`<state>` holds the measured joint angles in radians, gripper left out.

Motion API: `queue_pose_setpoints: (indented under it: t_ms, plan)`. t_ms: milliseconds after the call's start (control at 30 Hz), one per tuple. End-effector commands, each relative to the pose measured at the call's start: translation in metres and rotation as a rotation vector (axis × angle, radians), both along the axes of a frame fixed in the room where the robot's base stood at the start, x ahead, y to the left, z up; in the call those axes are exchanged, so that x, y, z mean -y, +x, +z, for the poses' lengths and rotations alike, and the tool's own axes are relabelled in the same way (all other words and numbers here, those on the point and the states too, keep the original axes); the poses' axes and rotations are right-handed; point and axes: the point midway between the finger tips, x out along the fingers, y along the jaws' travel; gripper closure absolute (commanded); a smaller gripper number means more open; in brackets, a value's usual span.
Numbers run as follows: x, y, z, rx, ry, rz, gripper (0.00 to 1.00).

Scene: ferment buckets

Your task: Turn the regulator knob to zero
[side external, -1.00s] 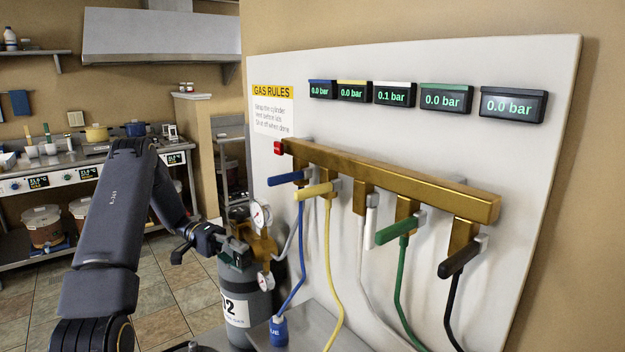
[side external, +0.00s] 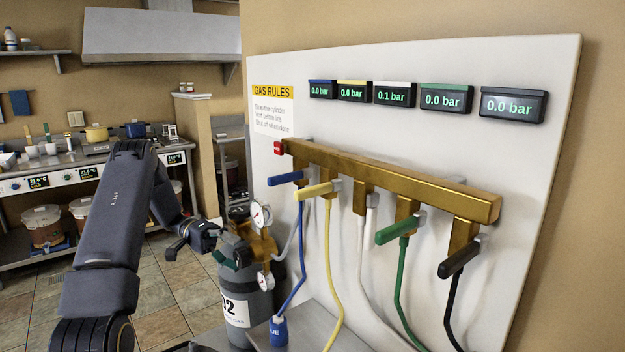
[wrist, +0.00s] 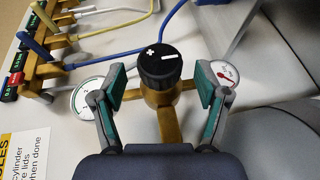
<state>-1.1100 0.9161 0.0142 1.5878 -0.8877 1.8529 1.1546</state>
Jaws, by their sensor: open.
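The regulator knob (wrist: 160,65) is black, with a white plus and a white bar on its face, and sits on the brass regulator (wrist: 168,125) in the wrist view. My gripper (wrist: 161,76) is open, with one teal-padded finger on each side of the knob and a visible gap on both sides. The side external view shows my gripper (side external: 228,252) just left of the regulator (side external: 263,246), where the knob is hard to make out. Two round gauges flank the regulator, a white one (wrist: 88,97) and a red-marked one (wrist: 225,73).
The regulator stands on a grey cylinder (side external: 238,300). To the right, a brass manifold (side external: 400,185) carries coloured valve handles and hoses. The white handle (side external: 372,214) hangs down. The display above it (side external: 395,94) reads 0.1 bar; the others read 0.0 bar.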

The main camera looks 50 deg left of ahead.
Motion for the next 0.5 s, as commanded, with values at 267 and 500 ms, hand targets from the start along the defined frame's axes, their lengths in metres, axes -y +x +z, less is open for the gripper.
queue_pose_setpoints:
  t_ms: [267,500]
  plan:
    - [-0.009,-0.004,0.049,0.003,0.004,0.000,0.26]
    - [-0.009,-0.004,0.071,-0.001,0.001,-0.001,0.26]
